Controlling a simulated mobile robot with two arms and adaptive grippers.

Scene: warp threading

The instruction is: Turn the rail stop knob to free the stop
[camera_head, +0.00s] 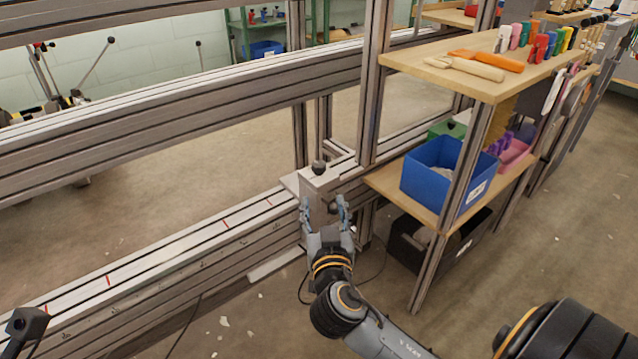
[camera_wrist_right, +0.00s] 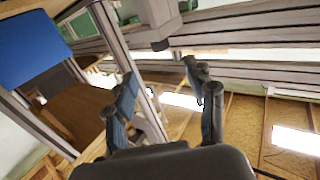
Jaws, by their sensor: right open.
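The rail stop is a light grey block (camera_head: 318,184) at the right end of the lower rail. A black ball knob (camera_head: 319,167) stands on its top. A smaller dark knob (camera_head: 332,208) shows low on its front face, between my fingers. My right gripper (camera_head: 323,203) is open in front of the block, one finger on each side. In the right wrist view, the open fingers (camera_wrist_right: 160,72) point toward a grey block with a dark knob (camera_wrist_right: 160,44); a gap shows between fingertips and knob. I cannot tell whether any finger touches the block.
The lower rail (camera_head: 180,262) has red marks along it. To the right stands a wooden shelf (camera_head: 400,190) with a blue bin (camera_head: 432,180), and tools lie on the upper shelf (camera_head: 425,72). A black device (camera_head: 28,322) shows at lower left.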

